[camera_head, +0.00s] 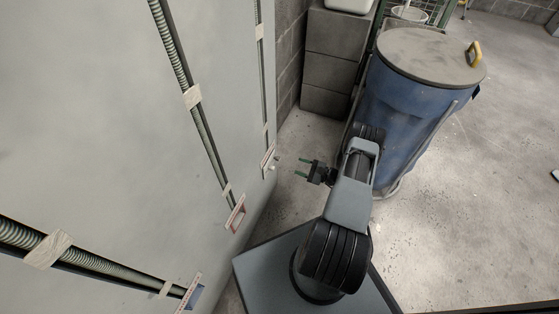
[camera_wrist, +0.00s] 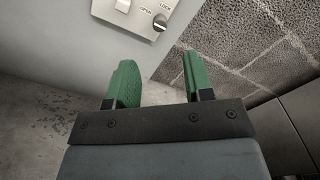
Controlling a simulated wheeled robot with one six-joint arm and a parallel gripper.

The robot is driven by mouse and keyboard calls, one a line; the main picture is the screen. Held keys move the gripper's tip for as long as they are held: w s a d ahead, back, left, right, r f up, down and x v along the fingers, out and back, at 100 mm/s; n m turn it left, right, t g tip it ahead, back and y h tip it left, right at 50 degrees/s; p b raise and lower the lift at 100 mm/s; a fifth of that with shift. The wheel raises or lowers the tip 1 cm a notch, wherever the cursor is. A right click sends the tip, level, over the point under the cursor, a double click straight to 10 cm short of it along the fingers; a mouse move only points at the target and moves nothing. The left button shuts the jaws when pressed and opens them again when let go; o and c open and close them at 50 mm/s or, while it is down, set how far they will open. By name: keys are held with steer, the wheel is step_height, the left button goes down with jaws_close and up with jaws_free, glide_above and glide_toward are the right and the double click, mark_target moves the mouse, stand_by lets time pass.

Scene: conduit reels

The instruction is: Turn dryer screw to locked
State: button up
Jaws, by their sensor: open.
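A round metal screw (camera_wrist: 160,22) sits on a pale plate (camera_wrist: 176,9) in the wrist view, at the top. The words OPEN and LOCK are printed beside it. Its slot is too small to read surely. In the head view the plate (camera_head: 267,162) is on the grey wall panel, left of my gripper (camera_head: 303,167). My gripper also shows in the wrist view (camera_wrist: 160,80), its two green fingers spread apart and empty. It is apart from the plate and below the screw in that view.
A white switch (camera_wrist: 123,5) sits left of the screw. A blue barrel (camera_head: 405,105) with a grey lid stands right of my arm. A block wall (camera_wrist: 250,40) rises right of the panel. Conduits (camera_head: 195,100) run along the panel.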

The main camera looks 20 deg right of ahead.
mark_target(277, 159)
steer(key=b+x, duration=0.2)
steer(key=x, duration=0.8)
steer(key=shift+c, duration=0.4)
steer(key=shift+s, duration=0.1)
jaws_close()
steer(key=m+b, duration=0.2)
steer(key=m, duration=1.5)
steer(key=shift+m, duration=0.4)
